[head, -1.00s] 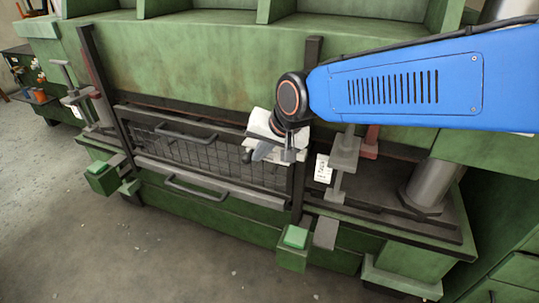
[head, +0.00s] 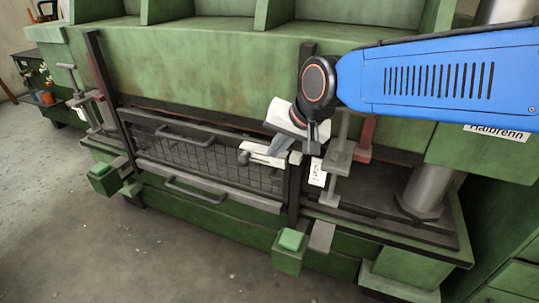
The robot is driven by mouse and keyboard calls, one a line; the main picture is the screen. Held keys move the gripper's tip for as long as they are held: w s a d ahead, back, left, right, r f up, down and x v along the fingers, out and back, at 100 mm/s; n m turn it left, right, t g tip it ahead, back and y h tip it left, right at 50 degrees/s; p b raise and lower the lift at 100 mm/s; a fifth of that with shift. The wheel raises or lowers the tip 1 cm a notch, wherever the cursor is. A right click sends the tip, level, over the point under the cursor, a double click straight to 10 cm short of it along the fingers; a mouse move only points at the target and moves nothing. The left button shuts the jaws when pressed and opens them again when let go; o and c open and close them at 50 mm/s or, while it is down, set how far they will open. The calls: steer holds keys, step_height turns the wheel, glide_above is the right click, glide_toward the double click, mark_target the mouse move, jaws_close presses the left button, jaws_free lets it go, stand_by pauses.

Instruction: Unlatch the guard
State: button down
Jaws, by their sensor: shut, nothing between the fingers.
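The guard (head: 205,157) is a dark mesh panel in a dark frame, standing upright across the front of the green press. The bar lies roughly along the top rail and reaches toward a small pale block (head: 295,158) on the right post.
The guard carries a dark upper handle (head: 187,134), and a second handle (head: 195,190) sits below. Right of the post are a white tag (head: 317,172) and a grey clamp (head: 338,158). Green button boxes (head: 290,250) stick out in front.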

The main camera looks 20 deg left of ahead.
steer(key=v, duration=0.6)
stand_by(0.3)
